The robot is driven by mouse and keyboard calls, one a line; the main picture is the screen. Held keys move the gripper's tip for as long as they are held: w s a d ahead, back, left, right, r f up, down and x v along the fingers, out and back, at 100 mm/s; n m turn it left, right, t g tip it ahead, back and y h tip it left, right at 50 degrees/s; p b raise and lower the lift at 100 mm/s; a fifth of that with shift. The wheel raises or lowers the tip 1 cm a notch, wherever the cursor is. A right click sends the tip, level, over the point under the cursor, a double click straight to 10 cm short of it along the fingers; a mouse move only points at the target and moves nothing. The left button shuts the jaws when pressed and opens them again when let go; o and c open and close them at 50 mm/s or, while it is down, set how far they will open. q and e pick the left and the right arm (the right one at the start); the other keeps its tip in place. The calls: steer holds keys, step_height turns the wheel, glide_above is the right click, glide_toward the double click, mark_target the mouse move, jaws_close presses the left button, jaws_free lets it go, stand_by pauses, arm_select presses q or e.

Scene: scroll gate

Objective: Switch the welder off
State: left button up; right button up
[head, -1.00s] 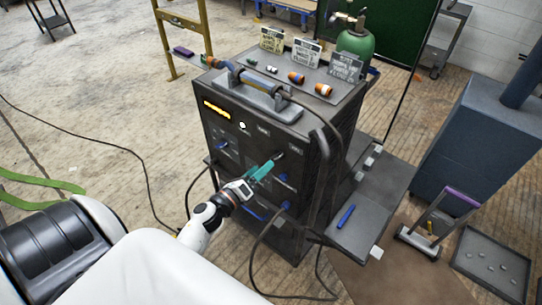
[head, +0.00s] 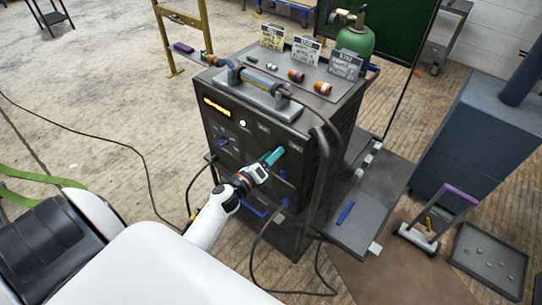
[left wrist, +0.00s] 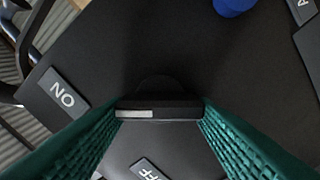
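The welder (head: 235,135) is a dark upright cabinet in the head view. Its black switch knob (left wrist: 160,109) shows in the left wrist view, a bar with a white mark at its left end, on the side of the ON label (left wrist: 62,95). The OFF label (left wrist: 150,172) is below the knob, partly cut off. My left gripper (head: 274,156) is at the upper right of the welder's front panel. In the left wrist view its teal fingers (left wrist: 160,112) meet both ends of the bar and appear shut on it. My right gripper is not in view.
Cables (head: 257,240) hang in front of the welder. A blue knob (left wrist: 233,5) is near the switch in the wrist view. A green gas cylinder (head: 355,45) stands behind. A side shelf (head: 350,235) holds a blue stick (head: 345,213). Open floor lies left.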

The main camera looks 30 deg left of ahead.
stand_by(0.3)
arm_select(q)
steer(key=shift+f+n+p, duration=0.2)
steer(key=shift+n+p, duration=0.45)
steer(key=shift+n, duration=3.3)
steer(key=shift+f+n+p, duration=0.2)
steer(key=shift+n+p, duration=0.4)
steer(key=shift+n, duration=3.35)
steer(key=o, duration=1)
steer(key=shift+s, duration=0.1)
steer(key=shift+s+a+b, duration=0.15)
steer(key=shift+s+b, duration=0.25)
steer(key=shift+s, duration=1.6)
steer(key=shift+s+a+b, duration=0.15)
steer(key=shift+s+b, duration=0.25)
steer(key=shift+s, duration=1.55)
steer(key=shift+s+a+b, duration=0.15)
steer(key=shift+s+b, duration=0.25)
steer(key=shift+s, duration=1.6)
